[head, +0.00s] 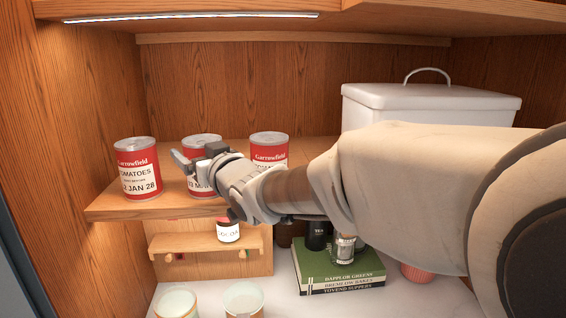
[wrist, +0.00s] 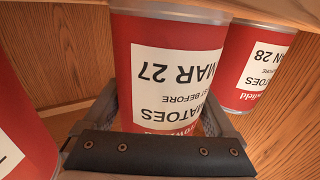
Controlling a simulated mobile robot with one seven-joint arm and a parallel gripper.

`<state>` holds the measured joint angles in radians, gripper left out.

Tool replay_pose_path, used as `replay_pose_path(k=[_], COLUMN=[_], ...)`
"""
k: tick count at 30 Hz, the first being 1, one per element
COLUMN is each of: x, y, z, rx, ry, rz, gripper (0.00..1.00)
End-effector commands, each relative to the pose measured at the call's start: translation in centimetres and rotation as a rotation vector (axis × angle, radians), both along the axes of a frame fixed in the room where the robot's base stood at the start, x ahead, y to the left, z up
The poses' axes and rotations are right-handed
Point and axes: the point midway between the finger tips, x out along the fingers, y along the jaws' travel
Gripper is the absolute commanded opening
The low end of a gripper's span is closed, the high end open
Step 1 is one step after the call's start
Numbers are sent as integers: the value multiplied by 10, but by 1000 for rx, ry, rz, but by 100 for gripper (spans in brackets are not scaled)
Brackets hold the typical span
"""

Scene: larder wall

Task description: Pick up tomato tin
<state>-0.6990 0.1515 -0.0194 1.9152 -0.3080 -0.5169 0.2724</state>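Several red tomato tins stand upright on a wooden shelf. The left tin (head: 137,170), dated Jan 28, is nearest the shelf's left end; it shows upside down at the right of the wrist view (wrist: 256,65). The middle tin (head: 203,142), dated Mar 27, is partly hidden by my gripper (head: 207,187). The right tin (head: 269,148) stands behind my wrist; it shows at the left edge of the wrist view (wrist: 18,120). In the wrist view my gripper (wrist: 160,115) has its fingers apart on either side of the middle tin (wrist: 170,70). Contact is not clear.
The wooden shelf (head: 105,207) has neighbouring tins close on both sides. A white lidded bin (head: 430,105) stands at the right. Below are a small rack (head: 210,243) with a cocoa jar (head: 228,232), a green book (head: 340,272) and two pale cups (head: 177,303).

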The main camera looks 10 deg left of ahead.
Motion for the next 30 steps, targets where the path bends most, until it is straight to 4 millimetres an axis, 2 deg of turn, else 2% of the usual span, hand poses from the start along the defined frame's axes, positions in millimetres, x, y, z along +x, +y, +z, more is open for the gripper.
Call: replay_pose_path(k=[1, 9, 16, 19, 30], x=[0, 0, 0, 0, 0], y=[0, 0, 0, 0, -1], z=[0, 0, 3, 11, 81], rx=[0, 0, 4, 5, 5], ry=[0, 0, -3, -5, -6], rz=[0, 0, 0, 0, 0], gripper=[46, 0, 0, 0, 0])
